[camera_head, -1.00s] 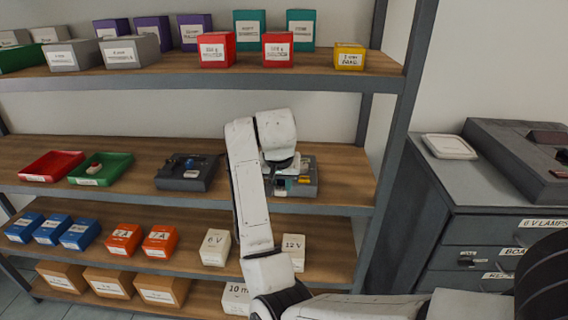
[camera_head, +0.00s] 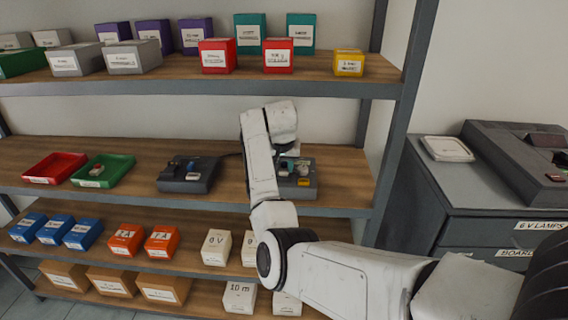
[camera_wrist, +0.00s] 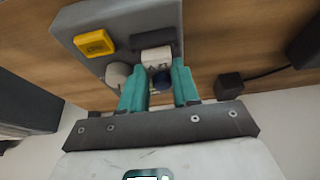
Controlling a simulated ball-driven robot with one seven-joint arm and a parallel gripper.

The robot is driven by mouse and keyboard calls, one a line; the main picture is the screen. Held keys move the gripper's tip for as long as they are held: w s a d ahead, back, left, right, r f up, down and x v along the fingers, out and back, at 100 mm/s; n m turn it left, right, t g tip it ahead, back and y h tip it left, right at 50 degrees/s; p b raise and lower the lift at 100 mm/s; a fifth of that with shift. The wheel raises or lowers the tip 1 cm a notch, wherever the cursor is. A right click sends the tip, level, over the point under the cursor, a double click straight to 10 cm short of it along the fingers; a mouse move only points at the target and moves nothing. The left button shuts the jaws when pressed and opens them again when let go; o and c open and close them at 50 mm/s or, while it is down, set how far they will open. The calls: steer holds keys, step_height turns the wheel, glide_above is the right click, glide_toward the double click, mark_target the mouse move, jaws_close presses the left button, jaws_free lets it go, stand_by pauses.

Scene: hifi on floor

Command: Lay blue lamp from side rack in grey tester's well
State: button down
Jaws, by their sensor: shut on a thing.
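A grey tester (camera_head: 306,192) stands on the middle shelf, partly hidden behind my arm. In the wrist view its grey case (camera_wrist: 133,18) shows with a yellow button, a round pale knob and a white block with dark marks. My gripper (camera_wrist: 160,82) has teal fingers close to the tester's face, near the knob and white block. It is shut on a small dark blue round thing, which looks like the blue lamp (camera_wrist: 161,82). The well cannot be made out; I cannot tell whether the lamp touches the tester.
A second dark device (camera_head: 188,178) stands left on the same shelf, with a green tray (camera_head: 120,163) and a red tray (camera_head: 68,160) beyond it. The upper shelf (camera_head: 150,84) overhangs. A cabinet at right bears another dark device (camera_head: 500,150) and a pale tray (camera_head: 447,149).

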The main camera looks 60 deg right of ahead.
steer(key=shift+f, duration=0.1)
steer(key=c, duration=0.8)
jaws_free()
